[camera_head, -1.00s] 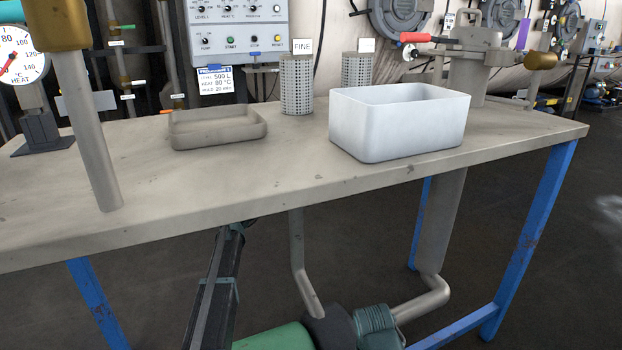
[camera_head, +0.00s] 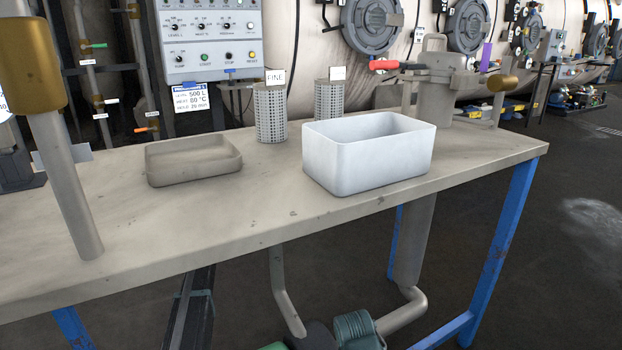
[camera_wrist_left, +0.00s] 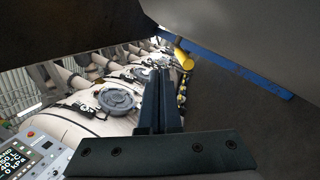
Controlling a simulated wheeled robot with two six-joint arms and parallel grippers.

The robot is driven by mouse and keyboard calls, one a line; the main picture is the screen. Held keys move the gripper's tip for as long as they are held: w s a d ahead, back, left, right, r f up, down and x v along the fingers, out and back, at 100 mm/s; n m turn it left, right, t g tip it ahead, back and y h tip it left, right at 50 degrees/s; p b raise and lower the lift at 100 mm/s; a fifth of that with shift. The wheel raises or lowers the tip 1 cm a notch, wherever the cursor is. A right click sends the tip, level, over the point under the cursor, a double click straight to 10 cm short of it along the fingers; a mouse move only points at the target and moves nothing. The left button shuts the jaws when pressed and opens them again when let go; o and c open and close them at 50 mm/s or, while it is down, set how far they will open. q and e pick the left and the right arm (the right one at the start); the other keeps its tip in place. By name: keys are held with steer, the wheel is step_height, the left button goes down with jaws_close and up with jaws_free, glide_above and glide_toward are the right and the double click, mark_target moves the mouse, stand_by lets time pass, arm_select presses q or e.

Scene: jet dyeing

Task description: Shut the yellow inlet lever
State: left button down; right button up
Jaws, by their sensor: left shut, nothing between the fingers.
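I cannot pick out a yellow inlet lever for certain. In the head view, a brass-yellow cylinder (camera_head: 32,65) sits on a tilted grey post at the left. A red handle (camera_head: 384,65) and a brass knob (camera_head: 503,82) stick out from the grey metal vessel (camera_head: 436,95) at the table's far right. A small orange handle (camera_head: 146,129) shows on the pipes behind the table. In the left wrist view, my left gripper (camera_wrist_left: 161,80) is shut and empty. A yellow cylinder (camera_wrist_left: 183,54) shows beyond its fingertips. My right gripper is in neither view.
On the worktable (camera_head: 240,225) stand a white bin (camera_head: 365,165), a shallow grey tray (camera_head: 190,162) and two mesh cylinders, one labelled FINE (camera_head: 271,115). A control panel (camera_head: 212,42) stands behind. A green motor or pump (camera_head: 357,330) and pipes lie below. Open floor is at right.

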arm_select(q)
steer(key=w+d+m+p, duration=0.1)
steer(key=w+d+m, duration=0.1)
steer(key=m, duration=0.5)
steer(key=w+d+r+m+p, duration=0.1)
steer(key=w+d+m, duration=0.1)
steer(key=d+m, duration=0.2)
steer(key=w+d+m+g+y+p, duration=0.1)
steer(key=w+d+m+p, duration=0.1)
steer(key=m, duration=0.8)
steer(key=shift+d+r, duration=0.35)
steer(key=shift+d, duration=0.05)
steer(key=shift+d+f+b, duration=0.3)
steer(key=shift+f+b, duration=0.15)
steer(key=shift+f, duration=0.05)
